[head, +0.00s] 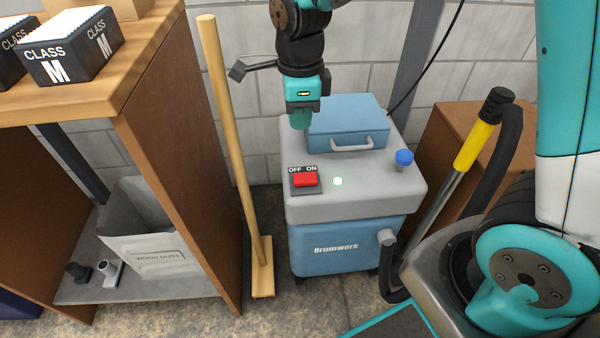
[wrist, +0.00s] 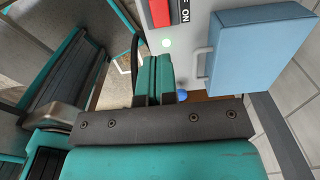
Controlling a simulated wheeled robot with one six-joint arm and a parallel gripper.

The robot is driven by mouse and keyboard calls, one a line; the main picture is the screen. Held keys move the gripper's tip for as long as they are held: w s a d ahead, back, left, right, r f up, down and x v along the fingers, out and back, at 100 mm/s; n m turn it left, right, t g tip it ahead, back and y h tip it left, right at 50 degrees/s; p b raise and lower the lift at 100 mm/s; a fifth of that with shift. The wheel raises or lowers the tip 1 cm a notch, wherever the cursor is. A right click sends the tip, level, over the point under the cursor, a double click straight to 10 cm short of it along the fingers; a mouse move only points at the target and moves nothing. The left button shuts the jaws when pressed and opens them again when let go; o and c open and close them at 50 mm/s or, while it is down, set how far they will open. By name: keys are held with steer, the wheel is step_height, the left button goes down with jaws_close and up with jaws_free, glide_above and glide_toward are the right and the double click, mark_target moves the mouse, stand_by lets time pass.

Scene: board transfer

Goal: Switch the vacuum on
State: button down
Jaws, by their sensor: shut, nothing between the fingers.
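The vacuum (head: 345,240) is a blue and grey box marked Brumwerk, standing on the floor. Its red switch (head: 305,179) sits on the grey top under OFF and ON labels; I cannot tell clearly which way it is tipped. My gripper (head: 301,122) is shut and empty, above the back left of the vacuum's top and apart from the switch. Its closed fingers also show in the wrist view (wrist: 154,60).
A blue lid with a handle (head: 350,120) and a blue knob (head: 404,158) rise from the vacuum's top. A broom (head: 230,130) and wooden shelf (head: 165,150) stand left. A hose and yellow-gripped tube (head: 473,145) stand right, before a brown box (head: 440,125).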

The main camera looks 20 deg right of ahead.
mark_target(300, 177)
step_height(300, 177, down, 14)
steer(key=b, duration=0.5)
steer(key=shift+b, duration=0.35)
